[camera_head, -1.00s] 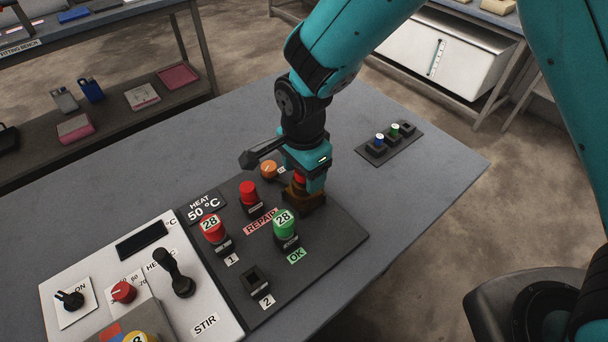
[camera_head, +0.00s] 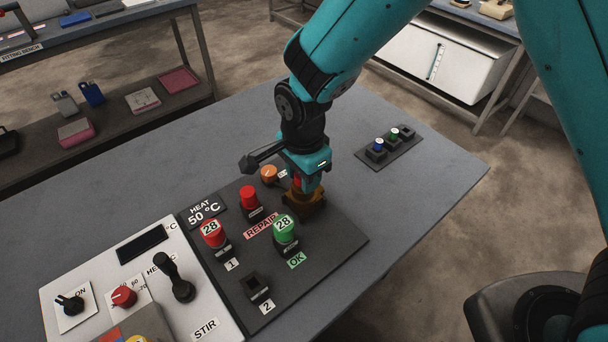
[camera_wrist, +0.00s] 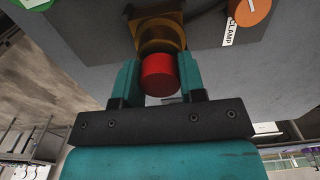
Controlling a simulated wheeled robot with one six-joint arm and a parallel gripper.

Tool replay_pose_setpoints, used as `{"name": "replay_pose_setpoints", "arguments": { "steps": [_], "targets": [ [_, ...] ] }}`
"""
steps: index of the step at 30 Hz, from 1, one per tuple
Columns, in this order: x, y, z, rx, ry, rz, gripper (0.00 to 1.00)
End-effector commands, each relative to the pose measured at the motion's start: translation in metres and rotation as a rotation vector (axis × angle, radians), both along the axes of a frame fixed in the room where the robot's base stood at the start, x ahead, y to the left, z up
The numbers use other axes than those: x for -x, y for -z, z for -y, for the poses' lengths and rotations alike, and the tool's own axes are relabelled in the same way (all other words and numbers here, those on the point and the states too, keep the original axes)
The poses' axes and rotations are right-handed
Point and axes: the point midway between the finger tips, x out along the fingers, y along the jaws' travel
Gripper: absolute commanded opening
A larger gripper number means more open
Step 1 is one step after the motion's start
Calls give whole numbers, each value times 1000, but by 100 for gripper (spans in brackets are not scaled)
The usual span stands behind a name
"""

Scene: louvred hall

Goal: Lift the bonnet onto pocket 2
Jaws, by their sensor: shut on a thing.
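My gripper (camera_wrist: 159,80) is shut on a red round-ended cylinder, the bonnet (camera_wrist: 158,74); the fingers hold it from both sides. In the head view my gripper (camera_head: 308,182) is over the back right of the dark panel, with the brown fixture (camera_head: 308,207) just under it. The fixture also shows in the wrist view (camera_wrist: 160,35), right beside the bonnet; I cannot tell whether they touch. Pocket 2 (camera_head: 256,287) is an empty black square socket at the panel's front, marked by a label "2" (camera_head: 267,307).
On the panel stand a red piece marked 28 (camera_head: 212,235) by label 1, a green piece marked 28 (camera_head: 286,230) by OK, a red piece (camera_head: 249,197) by REPAIR and an orange knob (camera_head: 269,174). A small rack (camera_head: 388,147) stands at the right.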

Motion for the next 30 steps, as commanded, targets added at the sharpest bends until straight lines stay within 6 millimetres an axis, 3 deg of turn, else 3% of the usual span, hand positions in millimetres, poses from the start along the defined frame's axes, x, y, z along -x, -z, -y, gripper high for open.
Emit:
{"name": "replay_pose_setpoints", "arguments": {
  "steps": [17,30],
  "targets": [
    [1,-10,1,2,0,-3,0],
    [1,-64,0,1,0,-2,0]
  ]
}}
